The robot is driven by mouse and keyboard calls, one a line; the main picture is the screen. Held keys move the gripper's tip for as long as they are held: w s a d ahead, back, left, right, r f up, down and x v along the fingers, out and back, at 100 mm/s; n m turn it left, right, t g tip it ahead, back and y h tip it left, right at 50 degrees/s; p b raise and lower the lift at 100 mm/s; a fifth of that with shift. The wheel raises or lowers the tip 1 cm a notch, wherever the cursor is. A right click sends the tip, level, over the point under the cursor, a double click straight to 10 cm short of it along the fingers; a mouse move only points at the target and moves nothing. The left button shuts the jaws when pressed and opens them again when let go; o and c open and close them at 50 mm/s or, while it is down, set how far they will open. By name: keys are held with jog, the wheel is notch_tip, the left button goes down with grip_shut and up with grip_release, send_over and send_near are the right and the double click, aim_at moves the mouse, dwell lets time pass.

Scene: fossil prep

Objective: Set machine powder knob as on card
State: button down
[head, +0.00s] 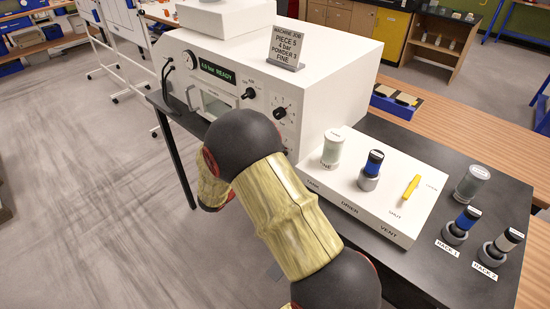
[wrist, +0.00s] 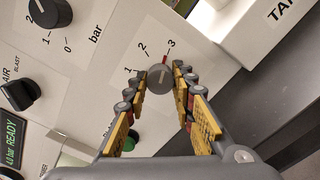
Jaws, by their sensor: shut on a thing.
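The white machine (head: 322,90) stands on a dark bench, with a card (head: 286,47) on top reading "MACHINE JOB, PIECE 5, 4 bar, POWDER 3, FINE". In the wrist view, a small grey knob (wrist: 159,80) sits on a scale marked 1, 2, 3. Its red mark points at or very near 3. My gripper (wrist: 160,77) is shut on this knob, one finger on each side. The knob's name label is not readable. In the head view my arm hides the gripper and this knob. The display (head: 217,72) reads "4.0 bar READY".
The bar knob (wrist: 48,12) and the air blast knob (wrist: 20,94) are on the same panel. A green button (wrist: 133,137) is close beside the left finger. A white block (head: 375,185) holding a jar, a blue-banded vial and a yellow lever stands right of my arm.

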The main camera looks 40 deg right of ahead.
jog(key=shift+f+m+b, duration=0.15)
jog(key=shift+m+b, duration=0.35)
jog(key=shift+m, duration=0.1)
jog(key=c, duration=1.5)
grip_release()
jog(key=a, duration=0.8)
jog(key=s+a, duration=0.1)
jog(key=a, duration=0.3)
